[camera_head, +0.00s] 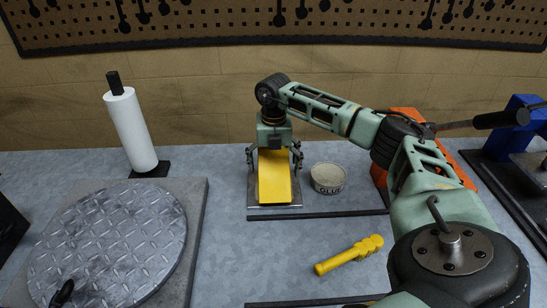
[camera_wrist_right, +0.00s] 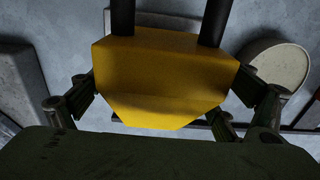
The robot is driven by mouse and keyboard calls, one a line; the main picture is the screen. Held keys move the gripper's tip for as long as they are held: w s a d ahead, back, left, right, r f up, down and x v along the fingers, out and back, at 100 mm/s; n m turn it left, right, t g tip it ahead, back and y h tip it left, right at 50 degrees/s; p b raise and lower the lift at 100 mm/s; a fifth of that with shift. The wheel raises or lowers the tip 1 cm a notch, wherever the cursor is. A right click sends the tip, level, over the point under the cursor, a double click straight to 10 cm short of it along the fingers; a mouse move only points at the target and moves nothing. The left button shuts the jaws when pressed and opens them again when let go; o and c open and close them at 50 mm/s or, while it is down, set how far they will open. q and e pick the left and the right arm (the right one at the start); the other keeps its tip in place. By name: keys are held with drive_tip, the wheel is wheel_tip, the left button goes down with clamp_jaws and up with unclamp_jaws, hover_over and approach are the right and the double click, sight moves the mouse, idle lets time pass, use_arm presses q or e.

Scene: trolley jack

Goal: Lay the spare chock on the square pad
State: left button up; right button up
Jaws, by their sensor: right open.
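The yellow chock (camera_head: 274,180) lies on a grey square pad (camera_head: 252,195) at the middle of the bench, sloping towards the near side. It also fills the centre of the right wrist view (camera_wrist_right: 160,75). My right gripper (camera_head: 273,158) is straight above the chock's far end, its fingers spread on both sides. In the right wrist view, the open fingers (camera_wrist_right: 165,92) stand close beside the chock; I cannot tell whether they touch it. My palm hides the chock's far end in the head view. My left gripper is not in view.
A glue tin (camera_head: 328,178) stands close right of the pad. A yellow tool-like piece (camera_head: 349,254) lies nearer. A round tread plate (camera_head: 108,246) is at left, with a paper roll (camera_head: 130,130) behind it. An orange object (camera_head: 405,122) is behind my right arm.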

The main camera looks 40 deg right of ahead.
wheel_tip(320, 180, up, 12)
drive_tip(key=shift+r, duration=0.1)
idle(0.5)
